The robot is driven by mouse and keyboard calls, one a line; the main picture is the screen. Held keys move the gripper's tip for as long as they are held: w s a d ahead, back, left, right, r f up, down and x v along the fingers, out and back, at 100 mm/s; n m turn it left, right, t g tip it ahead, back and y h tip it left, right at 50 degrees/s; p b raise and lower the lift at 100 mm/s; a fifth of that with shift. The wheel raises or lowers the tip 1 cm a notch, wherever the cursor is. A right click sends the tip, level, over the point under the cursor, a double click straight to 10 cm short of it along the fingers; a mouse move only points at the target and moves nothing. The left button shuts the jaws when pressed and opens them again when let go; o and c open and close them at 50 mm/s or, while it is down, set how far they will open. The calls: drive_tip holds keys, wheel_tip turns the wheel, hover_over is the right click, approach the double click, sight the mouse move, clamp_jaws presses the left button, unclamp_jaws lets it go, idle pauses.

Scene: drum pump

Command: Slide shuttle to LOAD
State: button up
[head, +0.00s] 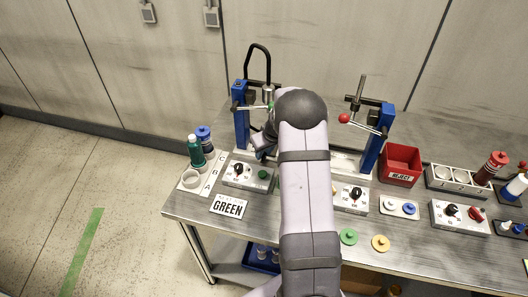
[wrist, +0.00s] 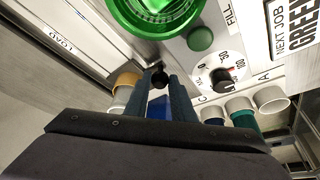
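In the wrist view, a black knob (wrist: 158,77) stands between the tips of my gripper (wrist: 160,82). The two dark fingers lie on either side of it with slight gaps, so the gripper looks open around the knob. The knob sits by a green round vessel (wrist: 150,22) at the top of the picture; whether both are on the shuttle cannot be told. A LOAD label (wrist: 58,42) is on the pale rail plate at the left. In the head view, my arm hides most of the shuttle track, and my gripper (head: 263,152) shows only partly beside the left blue post (head: 241,127).
A dial box (head: 246,176) and a GREEN job card (head: 229,207) are at the front left. Bottles and a white cup (head: 191,180) stand at the left edge. A red-knobbed lever (head: 344,118), a right blue post (head: 378,140) and a red REJECT bin (head: 400,164) are on the right.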

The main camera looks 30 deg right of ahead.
clamp_jaws()
drive_tip(key=s+d+b, duration=0.2)
drive_tip(key=b, duration=0.1)
drive_tip(key=shift+s+d+f, duration=0.2)
drive_tip(key=shift+s+d, duration=0.1)
drive_tip(key=shift+d, duration=0.1)
drive_tip(key=shift+s+d+r, duration=0.2)
drive_tip(key=shift+s+d, duration=0.15)
drive_tip(key=shift+s, duration=0.05)
drive_tip(key=o, duration=0.8)
unclamp_jaws()
drive_tip(key=shift+a, duration=0.1)
drive_tip(key=shift+r, duration=0.15)
drive_tip(key=shift+b+v, duration=1.35)
drive_tip(key=shift+v, duration=2.15)
